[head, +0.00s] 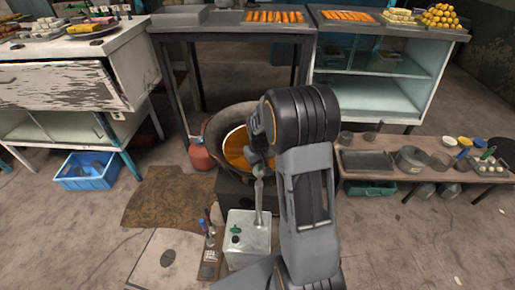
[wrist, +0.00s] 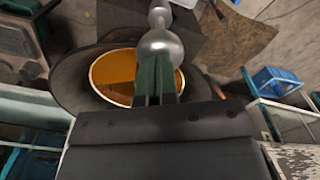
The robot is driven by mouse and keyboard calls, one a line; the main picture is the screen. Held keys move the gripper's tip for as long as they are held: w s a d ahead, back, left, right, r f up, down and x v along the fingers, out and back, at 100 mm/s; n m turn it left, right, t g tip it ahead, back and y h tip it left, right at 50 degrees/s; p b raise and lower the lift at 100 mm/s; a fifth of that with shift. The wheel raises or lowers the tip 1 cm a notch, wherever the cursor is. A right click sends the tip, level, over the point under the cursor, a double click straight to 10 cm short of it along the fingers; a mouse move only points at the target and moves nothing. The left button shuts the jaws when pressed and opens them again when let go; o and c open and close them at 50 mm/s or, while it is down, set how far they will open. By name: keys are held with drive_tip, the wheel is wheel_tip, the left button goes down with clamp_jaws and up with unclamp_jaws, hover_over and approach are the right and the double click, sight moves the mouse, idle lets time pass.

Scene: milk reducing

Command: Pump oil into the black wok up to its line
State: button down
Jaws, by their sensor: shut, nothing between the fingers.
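The black wok (head: 213,128) sits on a dark stove base. Orange oil (head: 236,147) with a pale edge lies in it; the wok (wrist: 72,98) and oil (wrist: 113,75) also show in the wrist view. A pale square oil can (head: 247,246) stands in front, with a silver pump (head: 258,196) rising from its top. My gripper (head: 260,161) is shut and empty by the top of the pump. In the wrist view its green fingers (wrist: 155,80) overlap the pump's silver bulb (wrist: 160,45); I cannot tell whether they touch it. My arm hides the wok's right side.
A low bench (head: 373,161) with pans is at right. A dark table is behind the wok. A blue crate (head: 88,171) lies at left.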

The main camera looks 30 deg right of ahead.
drive_tip(key=shift+f+b, duration=1.65)
drive_tip(key=shift+f, duration=0.9)
drive_tip(key=shift+r+p, duration=3.7)
drive_tip(key=shift+r, duration=1.25)
drive_tip(key=shift+f, duration=0.25)
drive_tip(key=shift+f+b, duration=3.65)
drive_tip(key=shift+f, duration=1.05)
drive_tip(key=shift+r+p, duration=3.65)
drive_tip(key=shift+r, duration=1.25)
drive_tip(key=shift+r, duration=0.15)
drive_tip(key=shift+r+p, duration=1.85)
drive_tip(key=shift+r, duration=0.5)
